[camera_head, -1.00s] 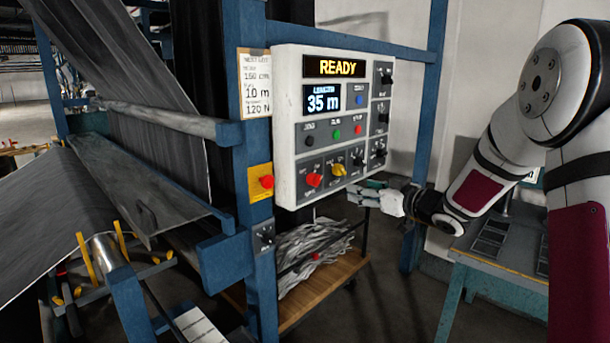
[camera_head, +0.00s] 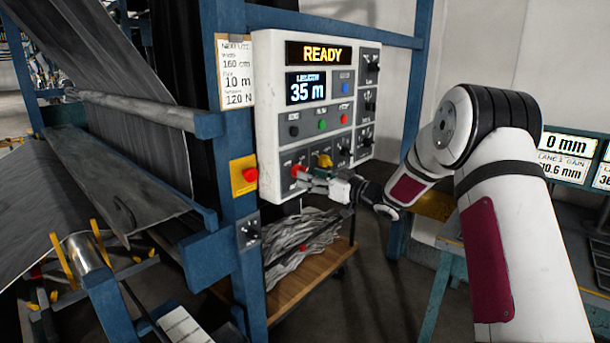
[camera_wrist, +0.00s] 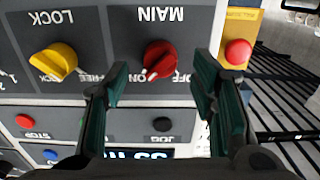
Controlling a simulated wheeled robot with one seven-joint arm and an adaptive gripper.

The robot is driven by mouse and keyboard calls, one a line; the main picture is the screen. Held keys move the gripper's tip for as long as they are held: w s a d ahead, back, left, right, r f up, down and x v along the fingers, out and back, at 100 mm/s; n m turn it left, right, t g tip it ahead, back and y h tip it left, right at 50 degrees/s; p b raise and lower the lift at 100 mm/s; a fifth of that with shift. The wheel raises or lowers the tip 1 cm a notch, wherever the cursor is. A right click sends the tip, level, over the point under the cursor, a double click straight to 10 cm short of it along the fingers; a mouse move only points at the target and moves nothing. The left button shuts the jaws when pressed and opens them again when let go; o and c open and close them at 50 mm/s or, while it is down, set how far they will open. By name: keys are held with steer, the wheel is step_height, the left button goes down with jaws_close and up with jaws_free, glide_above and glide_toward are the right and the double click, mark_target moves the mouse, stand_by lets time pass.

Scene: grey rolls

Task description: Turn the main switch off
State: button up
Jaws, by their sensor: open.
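The main switch is a red rotary knob (camera_wrist: 160,57) under the upside-down MAIN label in the wrist view. Its white mark points to the ON side of its scale, with OFF printed on the other side. In the head view the red knob (camera_head: 297,170) is at the lower left of the white control panel (camera_head: 267,105). My gripper (camera_wrist: 158,76) is open, its two green-padded fingers on either side of the knob in the picture, with gaps between. I cannot tell how far the tips are from the panel. In the head view my gripper (camera_head: 311,181) is just right of the knob.
The yellow LOCK knob (camera_wrist: 55,62) is beside the main switch. A red button on a yellow plate (camera_head: 244,175) is on the blue post nearby. JOG and STOP buttons (camera_head: 344,119) sit above. The display (camera_head: 318,53) reads READY. A cart with grey fabric (camera_head: 300,250) is below.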

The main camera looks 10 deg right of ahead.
mark_target(305, 171)
steer(key=shift+x, duration=1.65)
steer(key=c, duration=1.2)
steer(key=shift+o, duration=0.2)
